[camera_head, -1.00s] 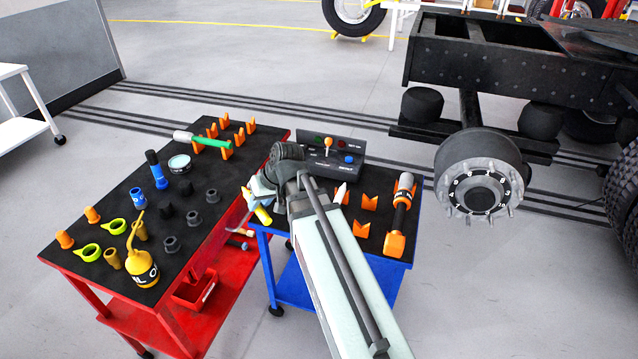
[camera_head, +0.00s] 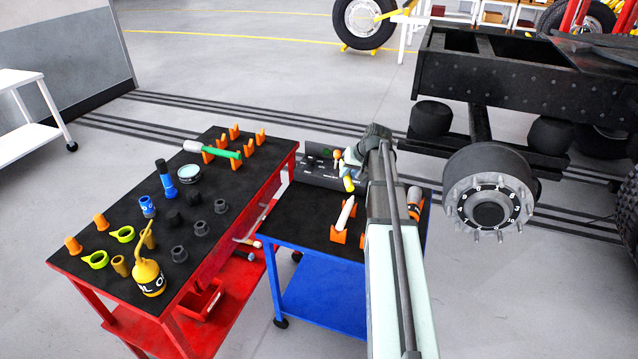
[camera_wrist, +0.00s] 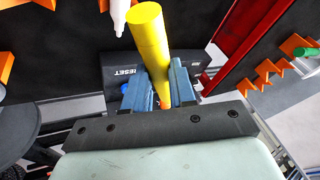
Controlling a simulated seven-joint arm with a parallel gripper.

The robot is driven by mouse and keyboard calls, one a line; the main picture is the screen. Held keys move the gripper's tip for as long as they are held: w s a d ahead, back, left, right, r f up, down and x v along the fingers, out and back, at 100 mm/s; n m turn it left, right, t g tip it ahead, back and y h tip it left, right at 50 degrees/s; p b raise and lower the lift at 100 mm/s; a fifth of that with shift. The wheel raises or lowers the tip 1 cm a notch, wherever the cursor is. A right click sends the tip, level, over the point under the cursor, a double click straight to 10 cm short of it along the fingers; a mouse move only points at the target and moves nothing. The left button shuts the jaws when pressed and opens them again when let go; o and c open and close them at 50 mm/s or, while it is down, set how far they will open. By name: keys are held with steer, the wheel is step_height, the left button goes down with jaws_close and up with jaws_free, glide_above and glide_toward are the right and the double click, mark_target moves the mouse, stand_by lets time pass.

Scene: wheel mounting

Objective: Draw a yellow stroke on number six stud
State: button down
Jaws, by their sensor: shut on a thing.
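My gripper (camera_wrist: 161,92) is shut on a yellow marker (camera_wrist: 150,35), which sticks out between the blue-grey fingers in the wrist view. In the head view the yellow marker (camera_head: 348,184) shows above the blue table, beside my wrist. The wheel hub (camera_head: 490,212) stands to the right, apart from my gripper. It has a ring of studs around a black numbered ring (camera_head: 462,211). The digits are small, and I cannot surely pick out the number six stud. My arm hides part of the blue table.
The blue table (camera_head: 285,225) holds a white pointed marker (camera_head: 346,212) in an orange holder and a control box (camera_head: 318,168). The red table (camera_head: 130,205) at left carries sockets, an oil can (camera_head: 148,274) and other tools. The truck frame (camera_head: 520,90) stands above the hub. Floor lies open between table and hub.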

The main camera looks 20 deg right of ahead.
steer(key=s+d+f+m+h, duration=0.1)
steer(key=s+d+f+m, duration=0.15)
steer(key=d, duration=1.25)
steer(key=s+d+f+m+h, duration=0.15)
steer(key=s+d, duration=0.25)
steer(key=d, duration=1.1)
steer(key=s+d+f+m, duration=0.1)
steer(key=s+d+f, duration=1.1)
steer(key=s+d, duration=0.2)
steer(key=s, duration=0.2)
steer(key=shift+s+f, duration=0.15)
steer(key=shift+s, duration=0.2)
steer(key=shift+a, duration=0.1)
steer(key=shift+w+d, duration=2.05)
steer(key=shift+d, duration=0.05)
steer(key=shift+w+d, duration=0.4)
steer(key=shift+s+d, duration=0.2)
